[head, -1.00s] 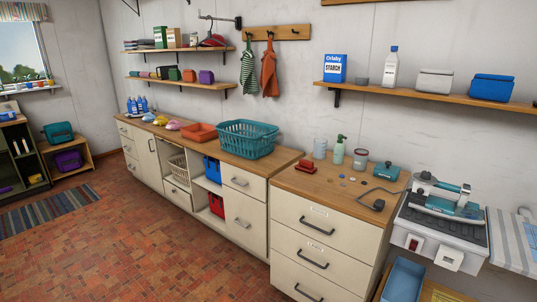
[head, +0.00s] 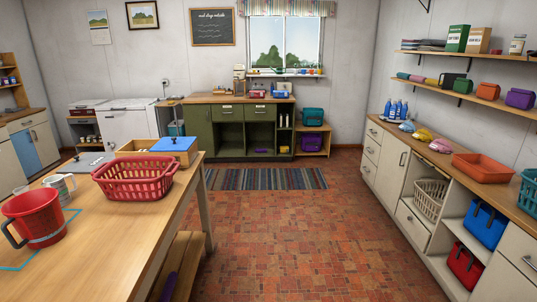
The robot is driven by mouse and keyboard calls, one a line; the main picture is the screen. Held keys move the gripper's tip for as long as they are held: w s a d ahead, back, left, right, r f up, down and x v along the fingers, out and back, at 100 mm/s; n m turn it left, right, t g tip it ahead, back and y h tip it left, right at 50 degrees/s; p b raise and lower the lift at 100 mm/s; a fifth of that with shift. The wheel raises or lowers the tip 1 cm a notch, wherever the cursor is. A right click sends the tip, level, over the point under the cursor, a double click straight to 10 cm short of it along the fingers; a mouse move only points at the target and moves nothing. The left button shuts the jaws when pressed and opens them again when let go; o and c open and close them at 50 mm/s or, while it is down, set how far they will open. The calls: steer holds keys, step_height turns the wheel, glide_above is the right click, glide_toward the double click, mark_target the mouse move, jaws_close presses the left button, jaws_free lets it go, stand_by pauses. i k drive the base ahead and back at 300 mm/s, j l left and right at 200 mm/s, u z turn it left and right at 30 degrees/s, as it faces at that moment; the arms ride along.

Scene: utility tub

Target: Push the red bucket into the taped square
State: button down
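A red bucket (head: 38,222) with a dark handle on its left side stands upright on the wooden table at the left edge of the head view. Light blue tape lines (head: 72,213) show on the tabletop just right of the bucket and in front of it. They look like part of a taped square. The rest of the outline is behind the bucket or outside the picture, so I cannot tell whether the base is wholly inside it. My gripper is not in view.
A red basket (head: 135,180), a patterned mug (head: 62,186) and a blue-lidded wooden box (head: 173,147) share the wooden table (head: 125,235). The brick floor (head: 300,235) right of the table is clear, with a striped rug (head: 265,179) farther back.

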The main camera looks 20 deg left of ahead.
mark_target(37, 216)
steer(key=i+u, duration=0.2)
steer(key=u, duration=0.2)
steer(key=i+l+u, duration=0.1)
steer(key=i+u, duration=0.15)
steer(key=u, duration=0.15)
steer(key=i+l+u, duration=0.15)
steer(key=u, duration=0.25)
steer(key=i+l+u, duration=0.2)
steer(key=u, duration=0.25)
steer(key=i+l+u, duration=0.15)
steer(key=l+u, duration=0.25)
steer(key=j, duration=0.1)
